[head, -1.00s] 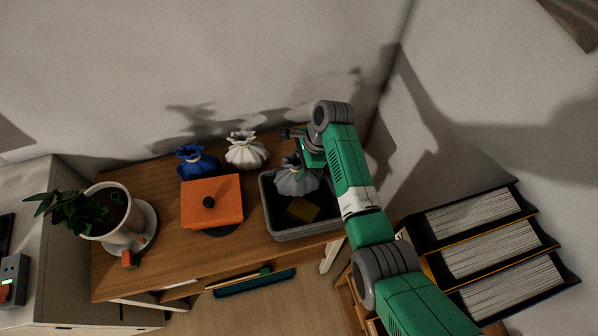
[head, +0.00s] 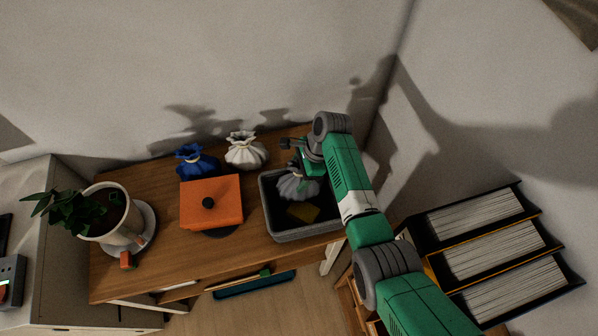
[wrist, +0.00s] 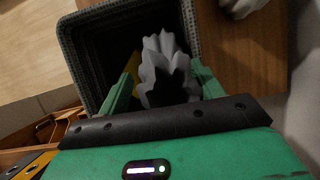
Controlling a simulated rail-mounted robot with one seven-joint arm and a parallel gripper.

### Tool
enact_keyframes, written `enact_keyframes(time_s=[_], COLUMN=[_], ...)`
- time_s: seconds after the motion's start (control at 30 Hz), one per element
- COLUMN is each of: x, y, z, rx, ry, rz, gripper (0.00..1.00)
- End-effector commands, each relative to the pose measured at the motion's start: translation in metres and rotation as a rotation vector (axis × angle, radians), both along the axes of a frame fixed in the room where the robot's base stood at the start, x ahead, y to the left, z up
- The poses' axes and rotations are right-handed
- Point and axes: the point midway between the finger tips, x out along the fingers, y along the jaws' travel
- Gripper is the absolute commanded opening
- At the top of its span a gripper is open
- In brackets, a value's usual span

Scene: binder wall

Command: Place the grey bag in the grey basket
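The grey bag (head: 297,187) is inside the grey basket (head: 268,215), at its back part, with its gathered top upward. My gripper (head: 298,166) is at the back of the basket, just over the bag. In the wrist view my gripper (wrist: 166,75) has its two green fingers spread wide, one on each side of the bag's ruffled grey top (wrist: 160,60). The fingers look apart from the bag. The basket (wrist: 72,50) shows around it there. The bag's lower part is hidden in that view.
A yellow block (head: 303,212) lies in the basket. A white bag (head: 246,152), a blue bag (head: 196,162) and an orange lidded box (head: 211,215) stand to the left. A potted plant (head: 110,215) is farther left. Binders (head: 480,215) stand at right. Walls are close behind.

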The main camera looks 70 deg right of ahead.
Motion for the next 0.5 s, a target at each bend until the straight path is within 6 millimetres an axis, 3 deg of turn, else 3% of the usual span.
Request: enact_keyframes(time_s=[0.13, 0.23, 0.5], x=[0.000, -0.002, -0.024], y=[0.000, -0.003, -0.018], z=[0.004, 0.019, 0.083], rx=[-0.001, -0.001, -0.003], ry=[-0.001, -0.002, -0.003], rz=[0.000, 0.000, -0.001], gripper=[0.66, 0.66, 0.66])
